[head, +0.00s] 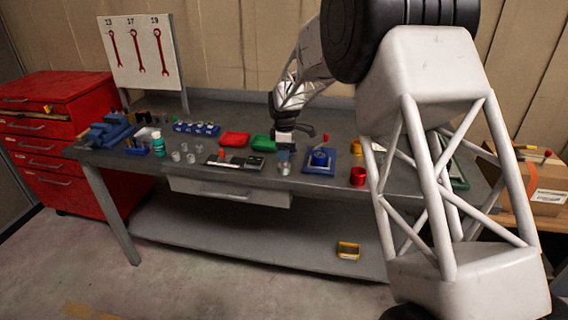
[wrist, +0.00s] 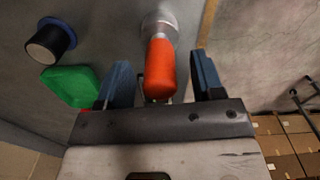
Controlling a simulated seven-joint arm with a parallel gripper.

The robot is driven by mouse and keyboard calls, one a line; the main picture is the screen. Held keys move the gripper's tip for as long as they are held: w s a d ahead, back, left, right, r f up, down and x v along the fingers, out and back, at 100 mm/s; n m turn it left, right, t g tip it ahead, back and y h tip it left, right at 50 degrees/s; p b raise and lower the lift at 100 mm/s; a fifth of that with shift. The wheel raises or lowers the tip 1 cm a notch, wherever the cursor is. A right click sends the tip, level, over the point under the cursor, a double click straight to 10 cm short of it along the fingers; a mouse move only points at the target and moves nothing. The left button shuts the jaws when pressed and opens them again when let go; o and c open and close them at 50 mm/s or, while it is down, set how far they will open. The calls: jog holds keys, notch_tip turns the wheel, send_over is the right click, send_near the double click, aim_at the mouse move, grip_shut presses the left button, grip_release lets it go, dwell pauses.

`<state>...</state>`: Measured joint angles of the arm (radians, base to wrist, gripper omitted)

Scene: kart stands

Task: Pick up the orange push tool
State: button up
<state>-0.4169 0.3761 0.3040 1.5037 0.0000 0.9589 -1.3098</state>
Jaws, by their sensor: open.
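The orange push tool (wrist: 160,72) has a rounded orange handle and a silver base. In the wrist view it is between the two blue fingers of my gripper (wrist: 160,60), with a gap on each side. My gripper is open and holds nothing. In the head view my gripper (head: 284,151) hangs over the front half of the bench. The silver part of the tool (head: 284,169) shows just below it, and the handle is mostly hidden by the fingers.
A green tray (wrist: 70,86) and a dark cylinder with a blue base (wrist: 50,42) lie left of my fingers in the wrist view. On the bench (head: 225,178), a black tray (head: 232,163) is left of the tool and a blue fixture (head: 320,160) right.

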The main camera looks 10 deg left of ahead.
jog(key=shift+f, duration=0.6)
jog(key=shift+c, duration=0.2)
jog(key=c, duration=0.9)
